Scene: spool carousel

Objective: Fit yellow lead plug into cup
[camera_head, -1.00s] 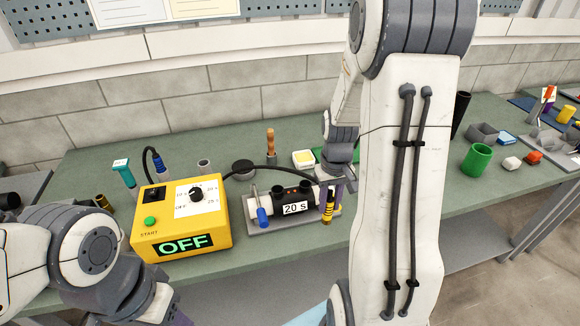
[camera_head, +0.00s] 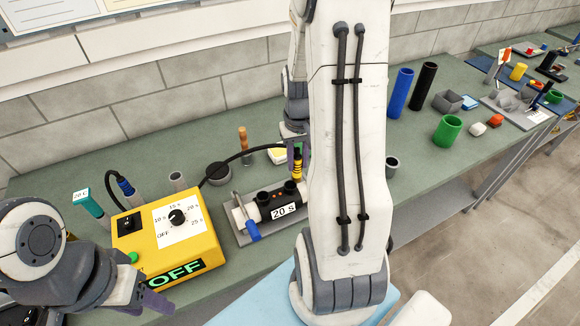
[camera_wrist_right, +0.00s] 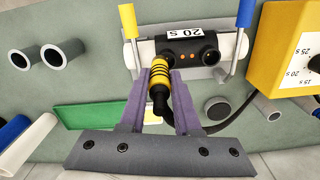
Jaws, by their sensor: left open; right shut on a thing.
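The yellow lead plug (camera_head: 297,165), banded in black, is upright between the purple fingers of my right gripper (camera_head: 298,158). In the right wrist view the plug (camera_wrist_right: 159,82) is pinched by my right gripper (camera_wrist_right: 165,88). A black block labelled 20 S (camera_head: 279,201) has two dark round cups on top. The plug's end overlaps the cup on the plug's side (camera_wrist_right: 168,57) in the wrist view. I cannot tell whether it is above the cup or inside it. My left gripper (camera_head: 150,298) is open and empty, low in front of the yellow box.
The yellow control box (camera_head: 170,240) reads OFF and stands left of the block. Blue-tipped (camera_wrist_right: 246,20) and yellow-tipped (camera_wrist_right: 127,18) levers flank the block. A black cable runs behind it. A green cup (camera_head: 448,129) and blue tube (camera_head: 400,93) stand right. My right arm hides the middle.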

